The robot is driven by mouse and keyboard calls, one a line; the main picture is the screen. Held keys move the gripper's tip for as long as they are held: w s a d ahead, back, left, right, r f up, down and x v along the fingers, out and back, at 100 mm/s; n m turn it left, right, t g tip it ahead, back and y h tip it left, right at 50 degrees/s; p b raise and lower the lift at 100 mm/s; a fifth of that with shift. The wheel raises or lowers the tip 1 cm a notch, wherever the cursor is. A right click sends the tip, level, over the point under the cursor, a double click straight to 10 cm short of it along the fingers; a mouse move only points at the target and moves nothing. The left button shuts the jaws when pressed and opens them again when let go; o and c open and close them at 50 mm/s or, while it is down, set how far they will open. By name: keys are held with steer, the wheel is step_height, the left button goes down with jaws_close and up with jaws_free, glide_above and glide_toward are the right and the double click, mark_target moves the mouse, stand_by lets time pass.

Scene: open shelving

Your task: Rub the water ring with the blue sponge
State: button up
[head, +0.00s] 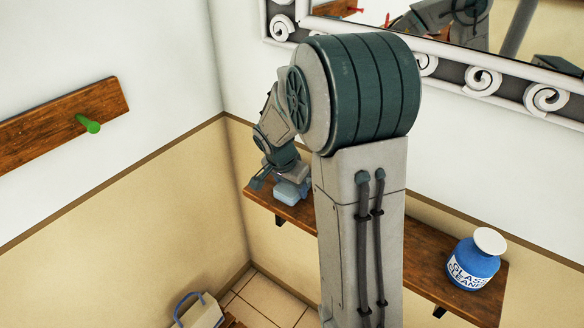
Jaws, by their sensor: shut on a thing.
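My gripper (278,182) is at the left part of the wooden shelf (274,208), near the wall corner. It is shut on the blue sponge (289,195), a small light-blue block at or just above the shelf top. I cannot tell whether the sponge touches the wood. The water ring does not show. My arm hides the middle of the shelf.
A blue glass cleaner bottle (472,268) with a white cap stands on the shelf's right end. A mirror (505,42) with a scrolled frame hangs above. A board with a green peg (88,124) is on the left wall. A pale bag (201,313) is below, near the floor.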

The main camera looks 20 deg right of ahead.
steer(key=shift+p+v, duration=0.6)
steer(key=shift+v, duration=0.6)
steer(key=shift+d+r+p, duration=0.15)
steer(key=shift+r+p, duration=0.15)
steer(key=shift+r, duration=0.25)
steer(key=shift+d+r+p, duration=0.2)
steer(key=shift+r+p, duration=0.1)
steer(key=shift+r, duration=0.2)
steer(key=shift+r+p, duration=0.95)
steer(key=shift+r, duration=0.9)
steer(key=shift+w+f, duration=0.1)
steer(key=shift+f, duration=0.05)
